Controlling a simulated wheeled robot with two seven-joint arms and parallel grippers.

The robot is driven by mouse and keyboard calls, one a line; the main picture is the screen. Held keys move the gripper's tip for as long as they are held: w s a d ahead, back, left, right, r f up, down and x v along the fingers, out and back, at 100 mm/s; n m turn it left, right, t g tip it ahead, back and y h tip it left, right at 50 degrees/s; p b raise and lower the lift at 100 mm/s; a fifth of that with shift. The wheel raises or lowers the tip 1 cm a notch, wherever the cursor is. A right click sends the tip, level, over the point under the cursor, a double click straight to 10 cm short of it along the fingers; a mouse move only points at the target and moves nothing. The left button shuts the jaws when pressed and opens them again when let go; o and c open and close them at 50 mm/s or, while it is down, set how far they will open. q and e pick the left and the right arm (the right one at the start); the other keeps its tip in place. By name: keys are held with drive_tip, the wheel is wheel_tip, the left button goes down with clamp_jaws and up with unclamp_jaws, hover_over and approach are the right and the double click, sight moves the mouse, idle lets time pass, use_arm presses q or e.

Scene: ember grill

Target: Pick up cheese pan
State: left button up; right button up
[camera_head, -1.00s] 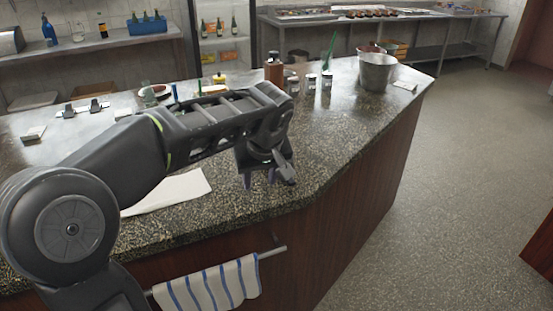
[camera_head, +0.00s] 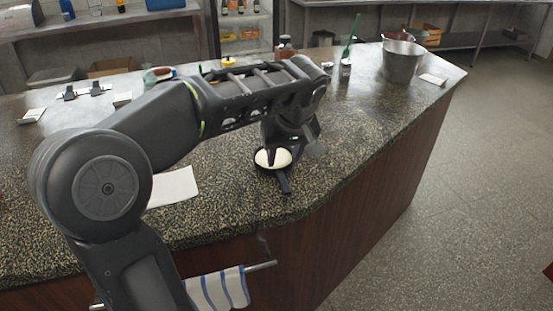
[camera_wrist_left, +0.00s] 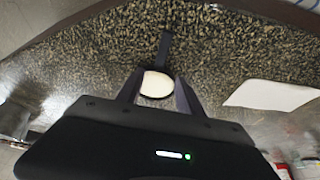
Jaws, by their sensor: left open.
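The cheese pan (camera_head: 284,184) is a small dark pan with a pale round of cheese (camera_head: 272,158) in it, on the speckled counter near its front edge. Its dark handle points toward that edge. My left gripper (camera_head: 290,150) is just above and behind the pan and partly hides it. In the left wrist view my left gripper (camera_wrist_left: 157,88) is open, its two fingers on either side of the cheese (camera_wrist_left: 156,84), and the pan's handle (camera_wrist_left: 165,48) extends beyond them. I cannot tell whether the fingers touch the pan. My right gripper is not in view.
A white sheet (camera_head: 173,187) lies on the counter left of the pan; it also shows in the wrist view (camera_wrist_left: 268,95). A metal bucket (camera_head: 401,64) stands at the back right. A striped towel (camera_head: 219,290) hangs on the front rail. The counter (camera_head: 355,135) right of the pan is clear.

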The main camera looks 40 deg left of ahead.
sight(280, 173)
use_arm(q)
drive_tip(key=shift+x, duration=1.4)
drive_tip(key=shift+p+x, duration=0.6)
drive_tip(key=shift+x, duration=2.05)
drive_tip(key=shift+d, duration=0.15)
clamp_jaws()
drive_tip(key=shift+r, duration=0.1)
